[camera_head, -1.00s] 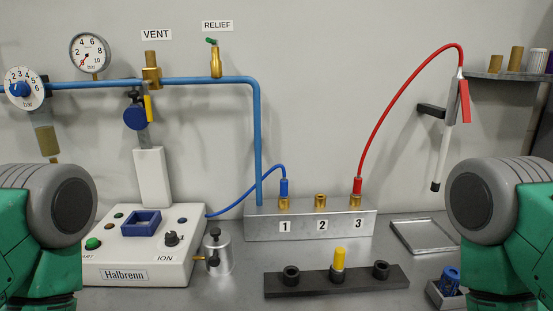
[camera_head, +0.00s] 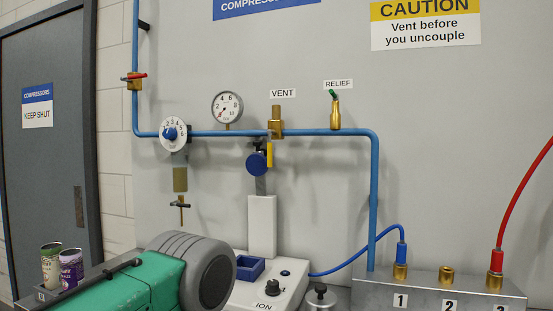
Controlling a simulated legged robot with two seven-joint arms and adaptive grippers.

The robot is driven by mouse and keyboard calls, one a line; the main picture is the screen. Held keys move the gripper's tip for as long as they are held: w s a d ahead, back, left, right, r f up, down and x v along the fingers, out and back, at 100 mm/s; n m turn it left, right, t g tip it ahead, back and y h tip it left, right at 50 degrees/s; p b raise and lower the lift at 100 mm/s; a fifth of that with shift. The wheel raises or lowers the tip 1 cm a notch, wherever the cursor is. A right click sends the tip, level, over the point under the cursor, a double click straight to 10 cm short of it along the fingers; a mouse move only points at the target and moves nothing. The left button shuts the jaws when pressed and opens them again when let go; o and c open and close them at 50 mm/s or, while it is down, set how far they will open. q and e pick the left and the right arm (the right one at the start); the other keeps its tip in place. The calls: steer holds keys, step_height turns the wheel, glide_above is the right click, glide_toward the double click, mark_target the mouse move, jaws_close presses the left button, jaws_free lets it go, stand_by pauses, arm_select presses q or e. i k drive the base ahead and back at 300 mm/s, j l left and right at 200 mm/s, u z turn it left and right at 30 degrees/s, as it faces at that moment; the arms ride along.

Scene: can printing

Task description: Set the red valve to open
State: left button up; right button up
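The red valve (camera_head: 135,80) sits on the vertical blue pipe at the upper left, beside the grey door. It has a brass body and a red lever handle, which lies roughly horizontal, across the vertical pipe. My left arm's green and grey links show at the bottom left, below the valve and well apart from it. Neither of my grippers can be made out in the view.
A dial regulator (camera_head: 173,134), pressure gauge (camera_head: 227,107), brass vent valve (camera_head: 276,121) and relief valve (camera_head: 335,113) line the horizontal blue pipe. Two cans (camera_head: 71,269) stand at the lower left. A numbered manifold block (camera_head: 425,292) is at the lower right. The wall around the red valve is clear.

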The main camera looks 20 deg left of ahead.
mark_target(129, 78)
steer(key=u, duration=1.6)
steer(key=i+j, duration=0.15)
steer(key=j, duration=0.2)
steer(key=i+j+z, duration=0.1)
steer(key=j, duration=0.3)
steer(key=i, duration=0.05)
